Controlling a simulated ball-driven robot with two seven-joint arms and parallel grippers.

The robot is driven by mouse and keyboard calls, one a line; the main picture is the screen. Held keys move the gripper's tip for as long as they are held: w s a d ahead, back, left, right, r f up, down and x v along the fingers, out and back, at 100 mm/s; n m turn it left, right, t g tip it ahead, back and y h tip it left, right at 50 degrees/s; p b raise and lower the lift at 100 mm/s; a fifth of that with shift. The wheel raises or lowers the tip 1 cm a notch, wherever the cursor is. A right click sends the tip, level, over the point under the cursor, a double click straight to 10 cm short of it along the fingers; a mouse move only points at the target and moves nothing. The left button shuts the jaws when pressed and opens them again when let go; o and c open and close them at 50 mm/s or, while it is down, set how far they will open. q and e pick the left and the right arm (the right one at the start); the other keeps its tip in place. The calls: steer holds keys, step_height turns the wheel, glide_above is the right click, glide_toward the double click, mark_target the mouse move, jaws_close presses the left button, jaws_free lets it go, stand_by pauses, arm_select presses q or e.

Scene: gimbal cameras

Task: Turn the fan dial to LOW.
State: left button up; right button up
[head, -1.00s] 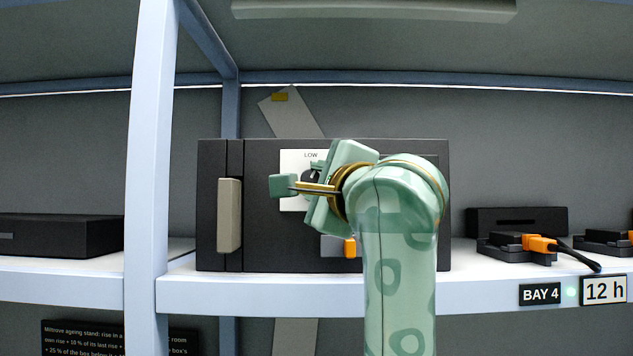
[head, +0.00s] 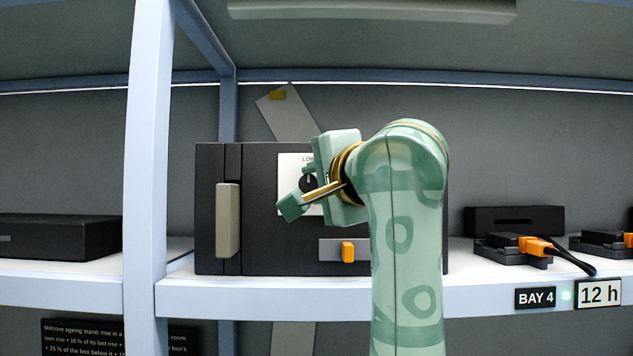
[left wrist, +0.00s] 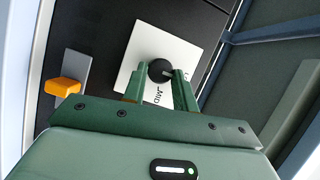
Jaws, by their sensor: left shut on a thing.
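The fan dial (head: 308,183) is a small black knob on a white plate (head: 286,172) on the front of a dark box. LOW is printed at the plate's top, partly covered by my gripper. My left gripper (head: 302,190) is shut on the dial, with one finger low and left of it. The left wrist view shows the dial (left wrist: 160,70) at the two green fingers (left wrist: 161,82), with MID printed near it. A pale mark on the dial seems to point up toward LOW in the head view. My right gripper is not in view.
The dark box (head: 262,240) stands on a pale shelf, with a grey handle (head: 228,220) at its left. An orange slider (head: 348,251) sits below the dial. A shelf post (head: 150,150) stands left. An orange plug (head: 537,245) with a cable lies right.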

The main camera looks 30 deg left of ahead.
arm_select(q)
steer(key=o, duration=1)
steer(key=shift+v, duration=8.15)
steer(key=shift+a, duration=0.1)
